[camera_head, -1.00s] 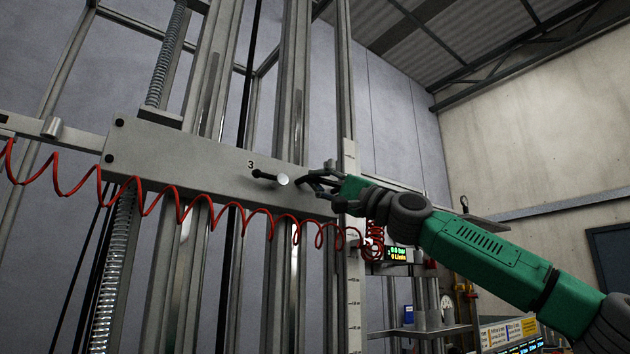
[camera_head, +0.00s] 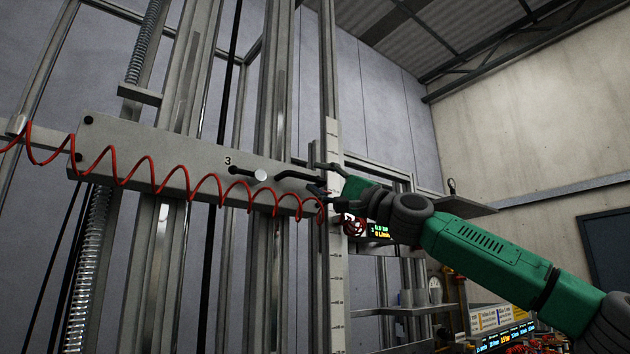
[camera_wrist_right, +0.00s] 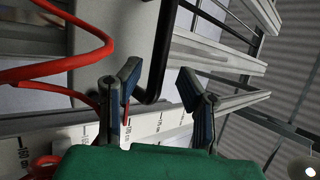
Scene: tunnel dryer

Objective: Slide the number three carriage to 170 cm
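The number three carriage (camera_head: 140,146) is a long grey plate across the vertical rails, marked "3". A pale round-ended knob (camera_head: 260,175) and a black bar handle (camera_head: 292,177) stand on its right part. My right gripper (camera_head: 317,177) is at the handle's right end, fingers apart. In the right wrist view my right gripper (camera_wrist_right: 159,76) is open, with the black handle (camera_wrist_right: 163,65) showing in the gap, not clamped. A white scale (camera_head: 335,280) stands upright by the carriage's right end; its centimetre marks (camera_wrist_right: 160,131) show partly behind the fingers. My left gripper is out of view.
A red coiled hose (camera_head: 150,180) hangs across the carriage front and comes close to my right gripper. A lit display (camera_head: 381,231) is below the gripper. A grey shelf (camera_head: 465,206) lies behind my right arm.

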